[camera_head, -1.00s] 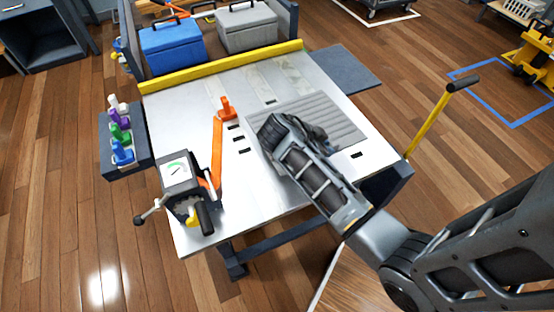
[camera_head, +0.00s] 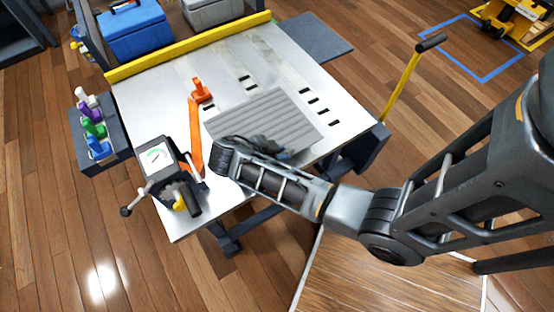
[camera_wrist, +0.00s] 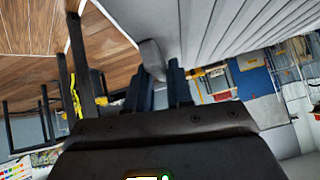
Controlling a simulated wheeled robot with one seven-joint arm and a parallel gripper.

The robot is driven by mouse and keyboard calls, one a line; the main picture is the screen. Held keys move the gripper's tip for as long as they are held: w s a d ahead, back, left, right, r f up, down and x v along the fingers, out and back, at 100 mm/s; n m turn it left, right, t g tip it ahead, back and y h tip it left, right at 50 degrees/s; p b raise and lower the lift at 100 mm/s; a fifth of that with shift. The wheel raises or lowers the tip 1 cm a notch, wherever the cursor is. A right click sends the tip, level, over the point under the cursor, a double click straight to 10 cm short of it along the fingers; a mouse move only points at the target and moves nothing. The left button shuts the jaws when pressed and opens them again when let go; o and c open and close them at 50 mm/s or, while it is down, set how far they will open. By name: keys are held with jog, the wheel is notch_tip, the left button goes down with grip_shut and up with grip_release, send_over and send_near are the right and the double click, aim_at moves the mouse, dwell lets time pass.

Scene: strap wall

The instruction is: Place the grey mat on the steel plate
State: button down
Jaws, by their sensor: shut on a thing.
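The grey ribbed mat (camera_head: 272,112) is over the middle of the steel plate (camera_head: 165,95), nearer its front edge in the head view. The head view does not show clearly whether the mat touches the plate or hovers just above it. My gripper (camera_head: 272,150) is at the mat's near edge, partly hidden by my wrist. In the wrist view my gripper (camera_wrist: 165,75) is shut at a rounded grey part on the edge of the mat (camera_wrist: 235,30). Dark slots in the plate show right of and behind the mat; any beneath it are hidden.
An orange strap (camera_head: 195,135) runs along the plate left of the mat. A gauge box with a crank (camera_head: 165,165) stands at the plate's front left corner. A yellow rail (camera_head: 190,45) borders the back. A yellow lever (camera_head: 402,82) rises at the right.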

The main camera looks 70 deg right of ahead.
jog(key=shift+w+a+f, duration=0.15)
jog(key=shift+w+a, duration=0.05)
jog(key=shift+w, duration=0.05)
jog(key=shift+f, duration=2)
jog(key=shift+f+b, duration=0.2)
jog(key=shift+b, duration=0.1)
jog(key=c, duration=1)
grip_release()
jog(key=shift+r, duration=0.2)
